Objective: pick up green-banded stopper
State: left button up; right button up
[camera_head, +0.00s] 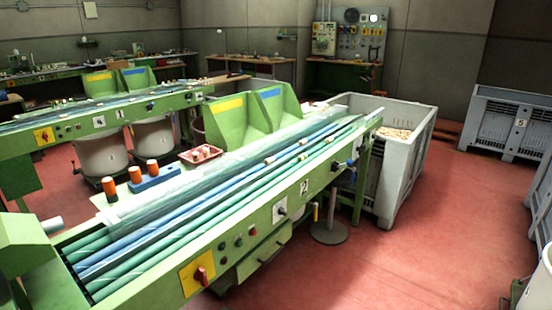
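A few small pale stoppers (270,159) lie along the blue and green rollers of the green sorting machine marked 2 (260,215). Another pale piece (303,141) lies farther along the rollers. They are too small for me to tell whether any has a green band. A small reddish tray (187,157) on the machine's far side holds several pale pieces that look like stoppers. Neither of my grippers is in view.
Orange cylinders (135,175) stand beside and on a blue block (160,178) at the machine's far side. A grey crate (408,165) of corks stands at its far end. A round-based stand (328,233) is close by. Red floor at right is mostly clear.

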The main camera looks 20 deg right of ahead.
aim_at(301, 158)
jog(key=i+l+u, duration=0.25)
jog(key=l+u, duration=0.55)
jog(key=i+l, duration=0.05)
jog(key=l, duration=0.05)
